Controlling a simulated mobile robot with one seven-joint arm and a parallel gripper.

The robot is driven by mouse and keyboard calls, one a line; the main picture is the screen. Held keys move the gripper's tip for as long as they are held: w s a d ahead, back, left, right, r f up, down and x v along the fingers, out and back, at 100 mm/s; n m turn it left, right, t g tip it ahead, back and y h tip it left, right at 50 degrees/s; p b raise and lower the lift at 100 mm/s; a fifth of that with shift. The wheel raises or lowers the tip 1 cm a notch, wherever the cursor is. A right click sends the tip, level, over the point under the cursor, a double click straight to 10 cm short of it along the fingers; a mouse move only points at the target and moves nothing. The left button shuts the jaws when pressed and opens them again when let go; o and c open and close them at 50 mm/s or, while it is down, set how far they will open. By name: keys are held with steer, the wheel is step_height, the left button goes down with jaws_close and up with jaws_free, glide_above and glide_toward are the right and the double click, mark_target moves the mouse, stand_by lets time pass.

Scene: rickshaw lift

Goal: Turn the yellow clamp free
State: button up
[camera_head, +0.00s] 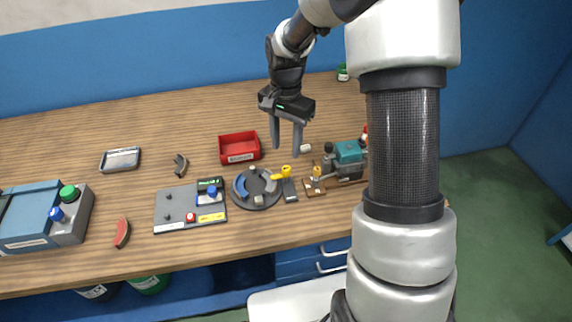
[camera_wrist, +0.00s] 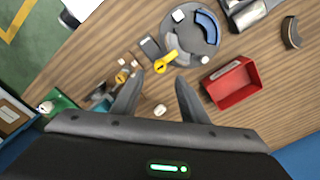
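The yellow clamp (camera_head: 284,172) sits at the right edge of a round dark fixture (camera_head: 258,200) on the wooden table. In the wrist view the clamp (camera_wrist: 165,62) shows as a yellow lever with a round end, at the rim of the fixture (camera_wrist: 207,58). The fixture holds a blue curved piece (camera_wrist: 206,24) and grey curved pieces. My gripper (camera_head: 287,152) is above the table behind the clamp, fingers pointing down and apart. In the wrist view its fingers (camera_wrist: 155,85) are spread with nothing between them, and the clamp lies beyond the fingertips.
A red tray (camera_head: 239,148) stands left of my gripper. A teal machine (camera_head: 349,153) on a wooden base stands to the right. A grey panel with buttons (camera_head: 176,218) lies left of the fixture. A small white piece (camera_head: 306,148) lies near my gripper. The table's back left is mostly clear.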

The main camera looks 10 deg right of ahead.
mark_target(286, 168)
step_height(286, 168, down, 8)
steer(key=shift+f, duration=0.2)
jaws_close()
